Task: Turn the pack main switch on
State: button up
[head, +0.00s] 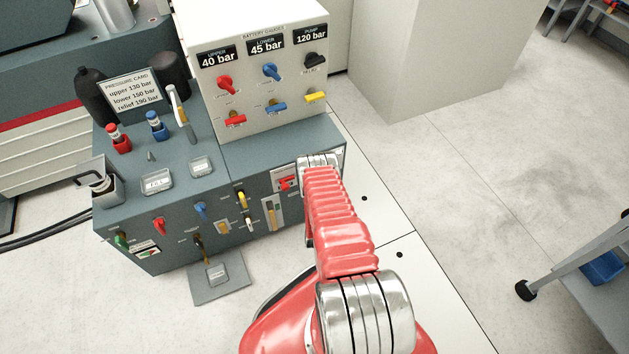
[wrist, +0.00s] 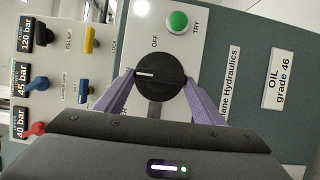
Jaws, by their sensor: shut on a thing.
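The pack main switch, a round black knob (wrist: 165,88) on a light panel, sits in the middle of the wrist view. My gripper (wrist: 158,79) is shut on it, one purple finger on each side. A white pointer line on the knob points left in the picture. The word OFF is printed above the knob, and the line does not point at it. No ON mark is readable; part of a label below left is hidden by my fingers. In the head view my own arm hides the switch and the gripper.
A green TRY button (wrist: 177,22) is close above the knob. A battery gauges panel (head: 266,105) with several coloured levers stands at the back. The teal bench (head: 195,240) carries more levers on its front. Open floor (head: 460,140) lies to the right.

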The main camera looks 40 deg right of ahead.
jog(key=o, duration=0.7)
jog(key=shift+a+f, duration=0.25)
jog(key=shift+c, duration=0.2)
jog(key=o, duration=0.4)
jog(key=shift+d+r, duration=0.1)
jog(key=shift+d, duration=0.05)
jog(key=v, duration=1.4)
jog(key=shift+w, duration=0.1)
